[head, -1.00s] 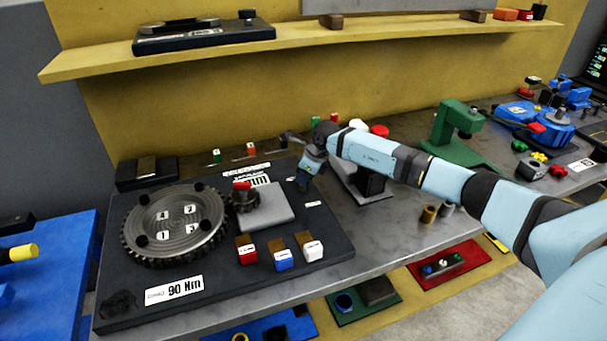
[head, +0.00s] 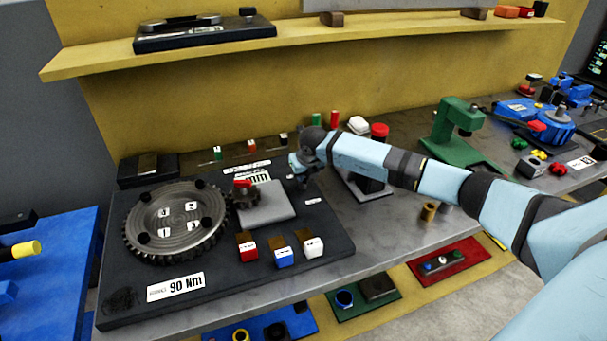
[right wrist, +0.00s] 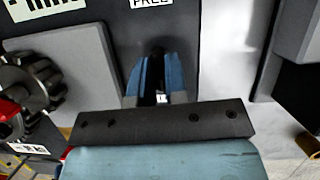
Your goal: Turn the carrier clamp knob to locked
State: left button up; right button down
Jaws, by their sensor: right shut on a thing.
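My right gripper (head: 300,182) reaches down over the right part of the dark base plate (head: 330,238), beside the grey block (head: 266,205). In the right wrist view its two blue fingers (right wrist: 160,82) are shut on a dark thing, which I take to be the carrier clamp knob. The fingers hide most of it, so its pointer and angle cannot be read. A white label reading FREE (right wrist: 150,2) is cut by the top edge there. A small white label (head: 313,201) lies just right of the gripper; its text is too small to read. My left gripper is out of view.
A large toothed disc (head: 178,243) and a small red-topped gear (head: 243,197) sit left of the grey block. Red, blue and white blocks (head: 283,258) stand in front. A green stand (head: 455,135) is further right. A shelf (head: 380,35) runs above.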

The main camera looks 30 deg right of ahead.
jog(key=shift+m, duration=0.4)
jog(key=c, duration=1.1)
grip_release()
jog(key=shift+c, duration=0.2)
jog(key=shift+r, duration=0.15)
jog(key=b+v, duration=0.1)
jog(key=v, duration=1.2)
jog(key=shift+a+r, duration=0.2)
jog(key=shift+r, duration=0.1)
